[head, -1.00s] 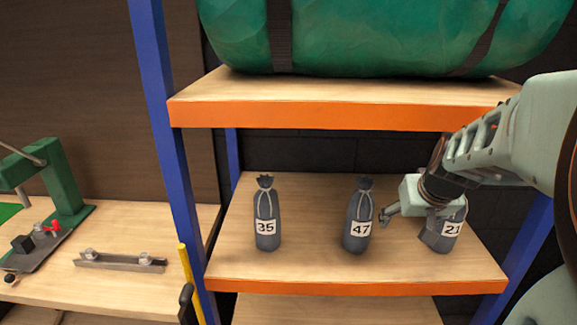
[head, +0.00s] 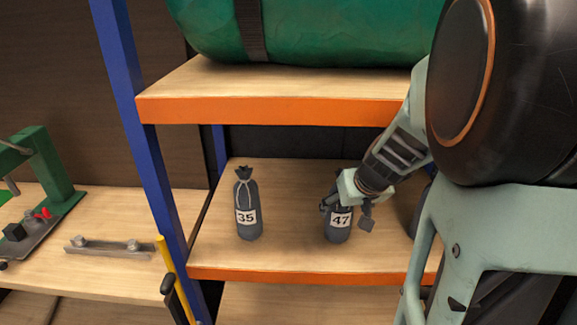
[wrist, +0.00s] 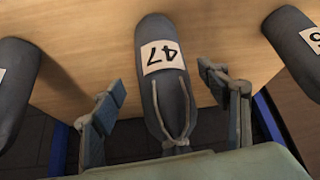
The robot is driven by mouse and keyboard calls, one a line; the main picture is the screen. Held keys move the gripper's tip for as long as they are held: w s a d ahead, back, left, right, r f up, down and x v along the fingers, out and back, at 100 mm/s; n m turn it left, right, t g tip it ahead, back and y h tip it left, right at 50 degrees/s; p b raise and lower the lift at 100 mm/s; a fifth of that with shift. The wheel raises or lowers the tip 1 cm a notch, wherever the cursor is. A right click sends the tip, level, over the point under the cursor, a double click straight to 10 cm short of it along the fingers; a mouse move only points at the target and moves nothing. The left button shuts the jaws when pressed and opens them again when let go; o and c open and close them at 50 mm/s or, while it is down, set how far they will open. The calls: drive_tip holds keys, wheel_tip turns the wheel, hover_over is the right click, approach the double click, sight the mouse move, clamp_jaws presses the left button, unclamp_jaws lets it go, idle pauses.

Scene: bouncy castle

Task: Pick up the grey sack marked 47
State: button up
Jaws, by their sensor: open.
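The grey sack marked 47 (head: 340,225) stands upright on the middle shelf, its tied top partly hidden behind my gripper in the head view. In the wrist view the sack (wrist: 165,90) shows with its label upside down and its tied neck towards the gripper. My gripper (wrist: 168,95) is open, with one finger on each side of the sack's upper part. A gap shows between each finger and the sack. In the head view my gripper (head: 345,205) is at the sack's upper part.
A grey sack marked 35 (head: 247,210) stands to the left on the same shelf (head: 290,245). Another sack at the right is mostly hidden behind my arm. The upper shelf (head: 280,108) with a green bag (head: 320,35) is above. A blue post (head: 135,130) bounds the left.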

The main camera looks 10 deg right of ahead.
sight(339, 212)
drive_tip(key=shift+b+x, duration=0.4)
drive_tip(key=shift+x, duration=2.4)
drive_tip(key=shift+a, duration=0.1)
drive_tip(key=shift+c, duration=0.4)
drive_tip(key=c, duration=1.5)
drive_tip(key=shift+r, duration=0.1)
drive_tip(key=shift+c, duration=1.1)
